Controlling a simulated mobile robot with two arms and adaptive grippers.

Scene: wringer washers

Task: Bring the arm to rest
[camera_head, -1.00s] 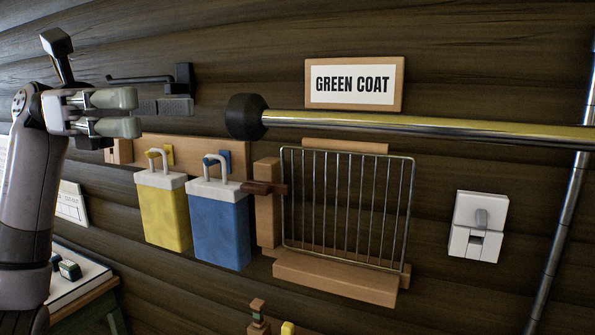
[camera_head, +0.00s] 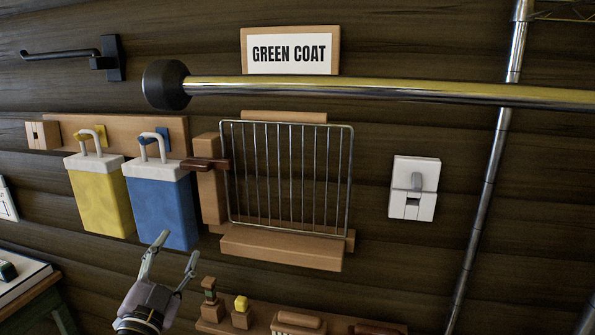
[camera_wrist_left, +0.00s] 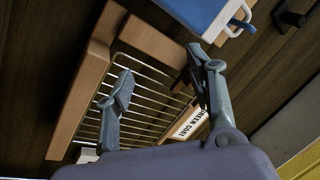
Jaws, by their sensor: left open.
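My left gripper (camera_head: 178,262) is at the lower left of the head view, below the blue hanging container (camera_head: 160,208). Its two fingers point up and are spread apart, with nothing between them. The fingers also show in the left wrist view (camera_wrist_left: 165,88), with the wire rack (camera_wrist_left: 150,95) behind them. Most of the left arm is out of the head view. My right gripper is in neither view.
A yellow container (camera_head: 100,205) hangs beside the blue one. The wire rack (camera_head: 290,180) sits on a wooden ledge (camera_head: 280,247). A metal rail (camera_head: 380,90) runs under the GREEN COAT sign (camera_head: 289,53). A wooden shelf (camera_head: 330,320) with small items is right of the gripper.

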